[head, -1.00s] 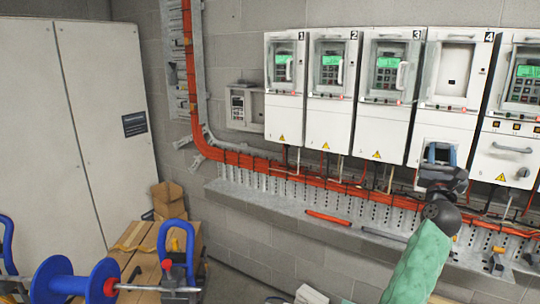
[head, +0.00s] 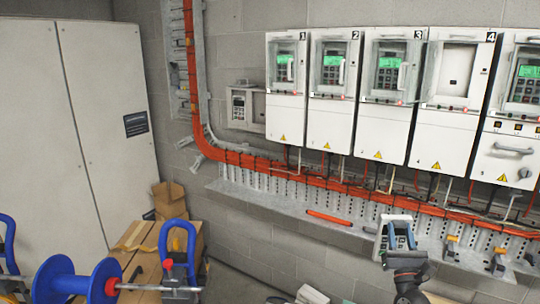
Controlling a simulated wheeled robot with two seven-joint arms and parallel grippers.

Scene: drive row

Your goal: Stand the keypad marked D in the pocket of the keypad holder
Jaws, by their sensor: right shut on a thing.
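My right gripper (head: 399,240) is shut on a small pale-framed thing that looks like a keypad (head: 383,230), held tilted in front of the ledge. The fingers cover much of it, and no letter can be read on it. A grey box on the wall left of the drives looks like the keypad holder (head: 258,112). A keypad-like panel (head: 238,105) shows in its left part; its mark is too small to read. The held thing is well to the right of and below this box. My left gripper is not in view.
Several white drives hang in a row; drive 4 (head: 437,130) has an empty recess in its upper front. Orange cables run below them. A perforated ledge (head: 290,208) carries an orange rod (head: 328,217) and small clamps. A blue reel (head: 55,280) and cartons are lower left.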

